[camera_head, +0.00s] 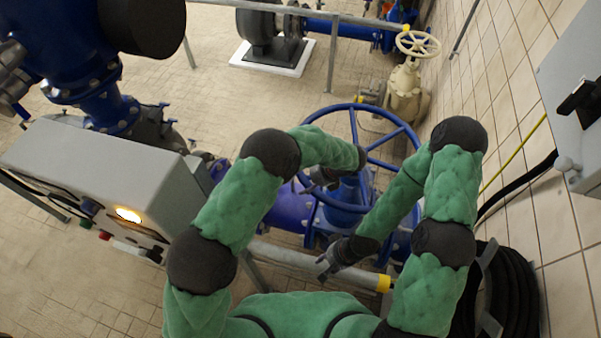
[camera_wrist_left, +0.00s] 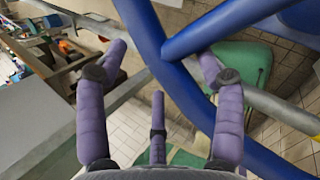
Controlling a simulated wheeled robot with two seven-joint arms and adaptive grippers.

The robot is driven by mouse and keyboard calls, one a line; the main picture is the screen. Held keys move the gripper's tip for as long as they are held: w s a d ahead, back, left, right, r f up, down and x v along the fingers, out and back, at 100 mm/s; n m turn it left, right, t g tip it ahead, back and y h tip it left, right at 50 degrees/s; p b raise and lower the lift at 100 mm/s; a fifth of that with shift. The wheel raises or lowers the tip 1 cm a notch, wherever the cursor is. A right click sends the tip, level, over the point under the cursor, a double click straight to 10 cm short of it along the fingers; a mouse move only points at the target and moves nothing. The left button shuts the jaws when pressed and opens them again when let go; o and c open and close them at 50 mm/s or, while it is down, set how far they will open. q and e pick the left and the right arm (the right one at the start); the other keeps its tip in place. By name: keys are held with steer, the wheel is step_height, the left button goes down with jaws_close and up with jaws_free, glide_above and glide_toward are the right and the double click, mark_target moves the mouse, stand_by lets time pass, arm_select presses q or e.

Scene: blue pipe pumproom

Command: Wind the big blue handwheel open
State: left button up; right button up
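The big blue handwheel (camera_head: 350,106) lies in the middle of the head view, with its hub and part of its rim hidden behind my arms. My left gripper (camera_head: 314,182) is at the wheel's left side. In the left wrist view, the wheel's thick blue rim (camera_wrist_left: 180,86) crosses between the spread purple fingers of my left gripper (camera_wrist_left: 162,62), near where a spoke joins it. The fingers look open, not closed around the rim. My right gripper (camera_head: 328,262) is below the wheel, apart from it; its fingers are too small to judge.
A grey control box (camera_head: 110,165) with a lit lamp stands at the left. A grey pipe with a yellow end (camera_head: 384,284) runs below the wheel. A small cream handwheel (camera_head: 418,44) stands behind. The tiled wall (camera_head: 515,130) and a grey cabinet (camera_head: 575,95) bound the right.

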arm_select(q)
steer(key=shift+w+a+r+m+t, duration=0.1)
steer(key=shift+w+a+m+t, duration=0.2)
steer(key=shift+w, duration=0.4)
steer(key=shift+w+a+m+t, duration=0.1)
steer(key=shift+w+a+m, duration=0.25)
steer(key=shift+w, duration=0.3)
steer(key=w+p+v, duration=0.2)
steer(key=p+v, duration=0.3)
steer(key=v, duration=0.7)
steer(key=shift+w+d+r+p, duration=0.15)
steer(key=shift+d+p, duration=0.25)
stand_by(0.3)
